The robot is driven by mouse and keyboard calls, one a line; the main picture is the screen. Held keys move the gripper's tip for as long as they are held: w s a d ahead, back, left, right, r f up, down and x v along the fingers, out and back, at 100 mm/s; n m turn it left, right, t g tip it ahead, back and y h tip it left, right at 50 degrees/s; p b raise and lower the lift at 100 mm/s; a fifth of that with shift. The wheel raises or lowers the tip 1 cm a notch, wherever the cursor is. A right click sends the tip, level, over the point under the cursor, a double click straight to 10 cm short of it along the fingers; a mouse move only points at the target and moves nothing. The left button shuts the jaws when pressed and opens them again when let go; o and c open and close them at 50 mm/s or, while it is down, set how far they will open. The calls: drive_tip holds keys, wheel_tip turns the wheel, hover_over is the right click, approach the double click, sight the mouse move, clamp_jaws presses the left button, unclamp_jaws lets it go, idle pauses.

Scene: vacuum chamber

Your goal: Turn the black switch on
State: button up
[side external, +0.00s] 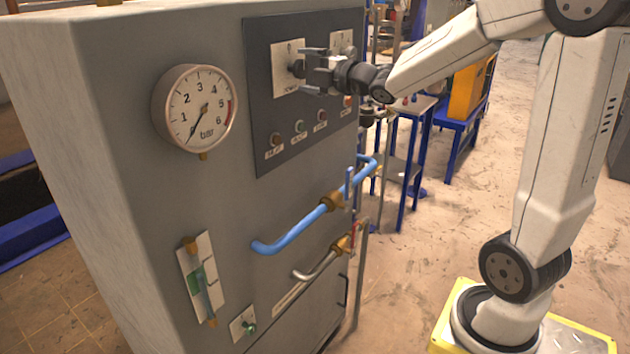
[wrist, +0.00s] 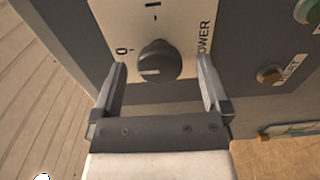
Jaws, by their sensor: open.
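The black switch (wrist: 159,60) is a round rotary knob on a white plate marked "0", "I" and "POWER", seen in the wrist view. In the side view the switch (side external: 297,68) is partly hidden by my gripper. My gripper (side external: 308,70) is in front of the dark control panel, at the switch. In the wrist view my gripper (wrist: 163,85) is open, with one finger on each side of the knob and a visible gap to both sides.
The dark panel (side external: 258,130) also has a second white plate (side external: 342,42) and a row of small buttons (side external: 299,126). A round pressure gauge (side external: 196,107) is to the left. A blue pipe (side external: 300,228) and a metal pipe (side external: 318,265) stick out below.

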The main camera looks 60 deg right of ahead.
drive_tip(key=shift+w, duration=0.9)
drive_tip(key=c, duration=1.3)
